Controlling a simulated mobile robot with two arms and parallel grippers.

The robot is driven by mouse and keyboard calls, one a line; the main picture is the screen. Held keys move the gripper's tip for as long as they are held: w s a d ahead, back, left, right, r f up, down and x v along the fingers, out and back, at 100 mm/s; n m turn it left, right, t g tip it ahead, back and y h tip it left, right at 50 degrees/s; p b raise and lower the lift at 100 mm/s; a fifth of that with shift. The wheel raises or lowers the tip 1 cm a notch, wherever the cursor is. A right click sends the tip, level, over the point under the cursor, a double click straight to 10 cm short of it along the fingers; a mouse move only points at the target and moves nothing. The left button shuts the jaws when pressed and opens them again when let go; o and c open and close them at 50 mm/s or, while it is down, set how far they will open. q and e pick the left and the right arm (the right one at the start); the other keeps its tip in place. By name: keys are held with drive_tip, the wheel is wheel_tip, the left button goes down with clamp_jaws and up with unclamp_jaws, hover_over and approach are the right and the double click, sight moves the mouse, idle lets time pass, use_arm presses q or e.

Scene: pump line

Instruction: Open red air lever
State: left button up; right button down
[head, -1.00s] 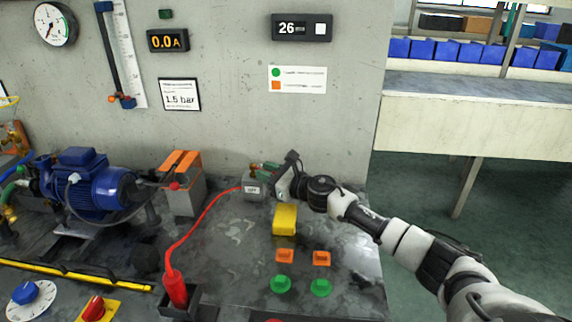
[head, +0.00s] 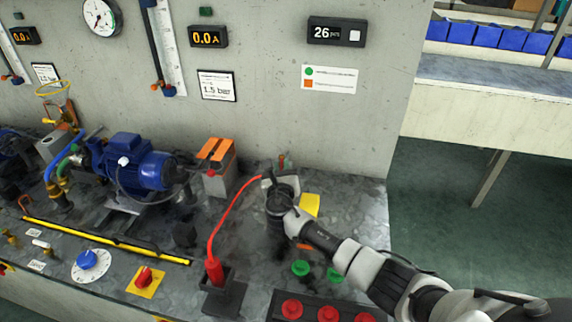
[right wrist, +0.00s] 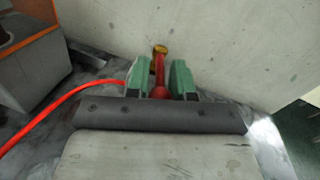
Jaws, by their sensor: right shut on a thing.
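My left gripper is not in view.
The concrete wall (head: 285,110) stands close behind the gripper. An orange-topped grey box (head: 216,165) is to the left.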

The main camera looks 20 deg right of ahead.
drive_tip(key=shift+w+a+m+g+h, duration=0.15)
drive_tip(key=shift+a+m+g+h, duration=0.1)
drive_tip(key=shift+m+g+h, duration=0.4)
drive_tip(key=shift+w+a+m+g+h, duration=0.1)
drive_tip(key=shift+a+m+g+h, duration=0.25)
drive_tip(key=shift+h, duration=0.6)
drive_tip(key=shift+d+m, duration=0.15)
drive_tip(key=shift+m, duration=0.15)
drive_tip(key=c, duration=1.2)
unclamp_jaws()
drive_tip(key=shift+w, duration=0.1)
drive_tip(key=v, duration=1.1)
drive_tip(key=shift+w, duration=0.1)
